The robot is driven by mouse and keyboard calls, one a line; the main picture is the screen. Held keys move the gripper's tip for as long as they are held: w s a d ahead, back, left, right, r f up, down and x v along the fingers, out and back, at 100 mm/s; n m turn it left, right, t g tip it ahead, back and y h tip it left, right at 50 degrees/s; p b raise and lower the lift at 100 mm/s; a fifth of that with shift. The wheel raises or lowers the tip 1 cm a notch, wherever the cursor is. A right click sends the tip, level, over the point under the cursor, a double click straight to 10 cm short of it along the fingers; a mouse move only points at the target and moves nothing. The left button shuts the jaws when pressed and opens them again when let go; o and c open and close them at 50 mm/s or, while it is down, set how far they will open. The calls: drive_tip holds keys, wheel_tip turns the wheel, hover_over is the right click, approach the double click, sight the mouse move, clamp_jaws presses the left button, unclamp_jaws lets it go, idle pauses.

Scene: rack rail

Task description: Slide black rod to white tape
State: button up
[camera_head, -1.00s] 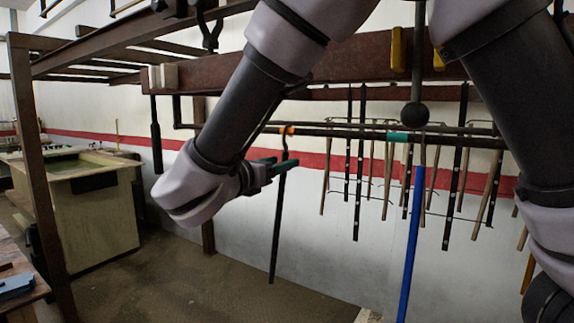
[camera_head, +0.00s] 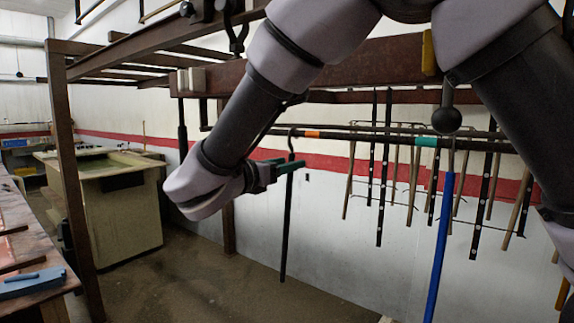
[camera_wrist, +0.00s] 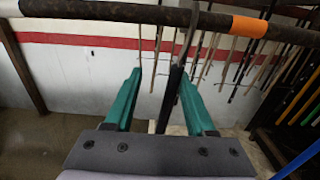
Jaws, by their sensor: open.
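The black rod (camera_head: 287,225) hangs upright by its hook from the dark horizontal rail (camera_head: 365,136). Its hook is just left of the orange tape (camera_head: 312,134) on the rail. My gripper (camera_head: 280,168) has green fingers and is at the rod's upper part, below the hook. In the wrist view, my gripper (camera_wrist: 160,75) is open, with the rod (camera_wrist: 172,95) between its fingers and close to the right one. The rail (camera_wrist: 120,14) and orange tape (camera_wrist: 248,26) show above it. I see no white tape; my arm hides part of the rail's left side.
A teal tape (camera_head: 426,141) and a blue rod (camera_head: 438,245) hanging from the rail are to the right. Several thin rods hang behind, near the wall. A wooden bench (camera_head: 40,250) and a tub (camera_head: 110,215) stand at the left.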

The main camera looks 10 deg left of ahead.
drive_tip(key=w+a, duration=0.4)
drive_tip(key=a, duration=0.5)
idle(0.8)
drive_tip(key=shift+a, duration=0.15)
drive_tip(key=a, duration=0.1)
drive_tip(key=w+a, duration=0.1)
drive_tip(key=a, duration=0.1)
drive_tip(key=w+a, duration=0.1)
drive_tip(key=a, duration=0.1)
idle(0.6)
